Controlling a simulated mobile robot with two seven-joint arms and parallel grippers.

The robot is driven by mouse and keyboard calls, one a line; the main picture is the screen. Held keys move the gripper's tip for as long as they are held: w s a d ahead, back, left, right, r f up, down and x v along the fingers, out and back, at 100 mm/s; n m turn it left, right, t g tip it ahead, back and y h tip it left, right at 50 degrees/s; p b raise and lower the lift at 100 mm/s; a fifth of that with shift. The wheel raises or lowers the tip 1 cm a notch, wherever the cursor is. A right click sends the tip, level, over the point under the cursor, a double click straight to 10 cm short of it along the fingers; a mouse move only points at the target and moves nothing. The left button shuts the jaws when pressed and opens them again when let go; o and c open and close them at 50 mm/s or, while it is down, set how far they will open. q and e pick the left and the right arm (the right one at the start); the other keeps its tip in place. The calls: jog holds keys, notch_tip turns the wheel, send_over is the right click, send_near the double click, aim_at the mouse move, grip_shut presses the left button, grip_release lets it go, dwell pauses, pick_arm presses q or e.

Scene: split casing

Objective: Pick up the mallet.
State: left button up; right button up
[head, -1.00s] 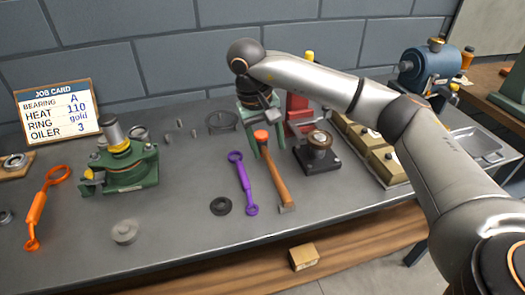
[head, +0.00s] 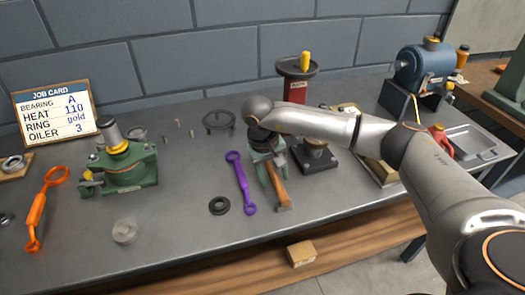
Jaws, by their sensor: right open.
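The mallet (head: 279,190) lies on the grey bench, right of the purple wrench. My left gripper is not in view.
A purple wrench (head: 241,182) lies close to the left, with a black ring (head: 219,205) near it. A dark block with a round top (head: 315,154) stands close to the right. A red stand (head: 297,82) is behind.

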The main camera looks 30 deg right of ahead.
grip_shut()
dwell(0.4)
dwell(0.9)
jog(key=shift+w+r, duration=0.15)
